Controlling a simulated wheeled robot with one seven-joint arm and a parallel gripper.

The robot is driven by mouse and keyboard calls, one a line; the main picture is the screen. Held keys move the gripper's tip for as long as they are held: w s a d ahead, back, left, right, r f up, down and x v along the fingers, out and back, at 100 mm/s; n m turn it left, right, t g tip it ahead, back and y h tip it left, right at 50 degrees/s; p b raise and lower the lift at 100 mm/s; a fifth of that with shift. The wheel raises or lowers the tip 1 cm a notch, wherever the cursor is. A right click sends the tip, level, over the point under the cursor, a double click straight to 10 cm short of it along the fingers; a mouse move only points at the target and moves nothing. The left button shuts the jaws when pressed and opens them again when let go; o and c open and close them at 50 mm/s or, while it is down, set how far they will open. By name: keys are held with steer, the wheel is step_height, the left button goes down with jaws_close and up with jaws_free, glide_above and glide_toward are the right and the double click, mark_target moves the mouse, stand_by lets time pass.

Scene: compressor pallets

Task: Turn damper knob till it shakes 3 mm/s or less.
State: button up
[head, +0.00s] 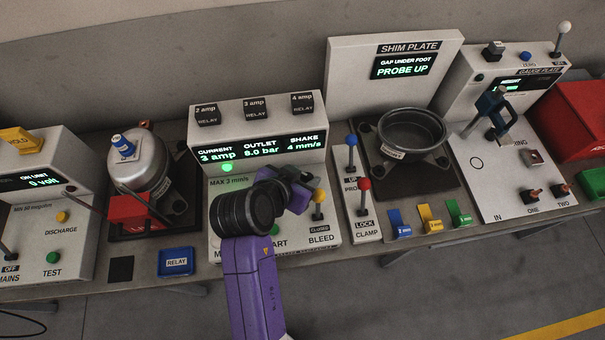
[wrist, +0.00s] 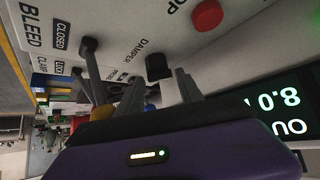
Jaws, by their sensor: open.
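The damper knob (wrist: 158,68) is a small black knob on the white panel, beside the DAMPER label, in the wrist view. My gripper (wrist: 159,83) is open, with one finger on either side of the knob's line. I cannot tell whether either finger touches it. In the head view my gripper (head: 302,192) is over the compressor panel and hides the knob. The display (head: 262,150) reads current 3 amp, outlet 8.0 bar, shake 4 mm/s. A label below it says MAX 3 mm/s, and a green lamp (head: 227,167) is lit.
The bleed lever (head: 318,197), marked CLOSED, stands close to my gripper. A red button (wrist: 207,15) is near the knob. A blue relay tray (head: 175,262) lies at the front left.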

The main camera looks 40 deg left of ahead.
jaws_close()
steer(key=shift+a+f+m+h+b, duration=0.15)
steer(key=shift+m+h+b, duration=0.15)
steer(key=shift+b, duration=0.2)
steer(key=shift+a+f+m+h+b, duration=0.1)
steer(key=shift+m+h+b, duration=0.7)
steer(key=shift+b, duration=0.45)
steer(key=m+h+b, duration=0.1)
steer(key=m+b, duration=0.1)
steer(key=b, duration=0.1)
steer(key=shift+w+a+m+h, duration=0.1)
steer(key=shift+a+m+h, duration=0.05)
steer(key=shift+m+h, duration=0.25)
steer(key=shift+r+m+h+b, duration=0.2)
steer(key=shift+m+h+b, duration=0.1)
steer(key=shift+m+b, duration=0.3)
steer(key=shift+a+r, duration=0.1)
